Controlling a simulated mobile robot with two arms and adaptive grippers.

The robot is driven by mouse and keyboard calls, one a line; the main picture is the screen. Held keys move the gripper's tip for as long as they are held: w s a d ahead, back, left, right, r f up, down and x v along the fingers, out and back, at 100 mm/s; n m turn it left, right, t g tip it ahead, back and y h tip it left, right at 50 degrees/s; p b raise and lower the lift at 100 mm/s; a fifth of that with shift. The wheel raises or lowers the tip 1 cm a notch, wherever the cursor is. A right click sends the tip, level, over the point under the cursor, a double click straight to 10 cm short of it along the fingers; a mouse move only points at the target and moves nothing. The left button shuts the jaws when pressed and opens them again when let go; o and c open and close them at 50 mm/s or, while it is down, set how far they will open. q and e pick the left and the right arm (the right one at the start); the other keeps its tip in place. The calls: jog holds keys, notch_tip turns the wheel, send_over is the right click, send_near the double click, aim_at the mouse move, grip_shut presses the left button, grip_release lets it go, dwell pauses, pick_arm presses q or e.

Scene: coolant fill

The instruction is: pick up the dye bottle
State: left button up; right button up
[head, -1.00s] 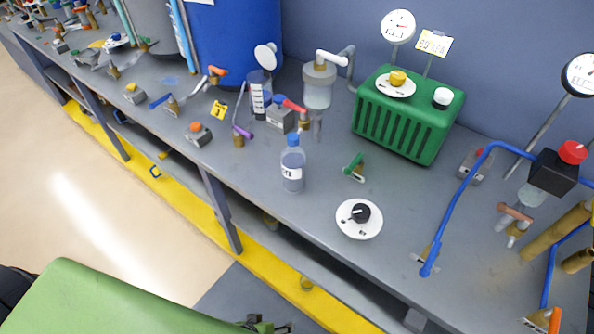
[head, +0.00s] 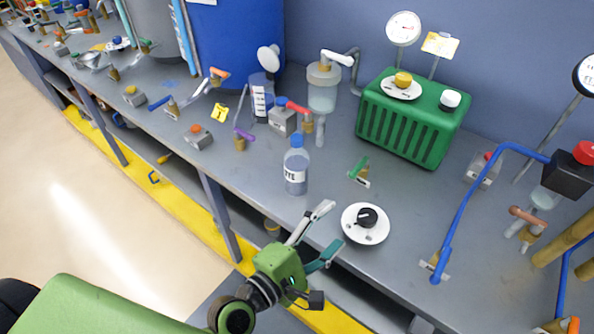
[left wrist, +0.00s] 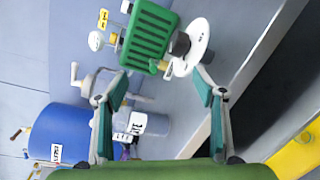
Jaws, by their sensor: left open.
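The dye bottle (head: 296,170) is clear grey with a blue cap and a white label. It stands upright near the front edge of the grey bench. In the left wrist view the bottle (left wrist: 152,128) shows between the spread fingers, beyond them. My left gripper (head: 327,229) is open and empty, just in front of the bench edge, nearer to me than the bottle and a little to its right. In the left wrist view the open fingers of the left gripper (left wrist: 160,95) are wide apart. They do not appear to touch the bottle. My right gripper is not in view.
A white dial with a black knob (head: 365,222) lies right of the bottle, close to my left fingers. A small green-handled valve (head: 360,172) stands behind it. A grey block with a red lever (head: 283,120) is behind the bottle. A green ribbed box (head: 410,128) stands further back.

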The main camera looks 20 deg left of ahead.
pick_arm(q)
jog(key=w+a+r+n+t+y, duration=0.1)
jog(key=w+a+n+t+y, duration=0.2)
jog(key=n, duration=0.5)
jog(key=n+y, duration=0.6)
jog(key=n, duration=0.5)
send_near(295, 174)
jog(key=w+p, duration=0.1)
jog(key=w, duration=0.2)
jog(key=w+a+p, duration=0.1)
jog(key=w, duration=0.3)
jog(key=shift+a+f+p, duration=0.15)
jog(key=shift+f+p, duration=0.05)
jog(key=shift+p, duration=0.1)
jog(key=shift+w, duration=0.7)
jog(key=w+p, duration=0.2)
jog(key=w, duration=0.2)
jog(key=shift+w+r, duration=0.1)
jog(key=shift+r, duration=0.1)
jog(key=shift+w+a, duration=0.15)
jog(key=shift+w, duration=0.15)
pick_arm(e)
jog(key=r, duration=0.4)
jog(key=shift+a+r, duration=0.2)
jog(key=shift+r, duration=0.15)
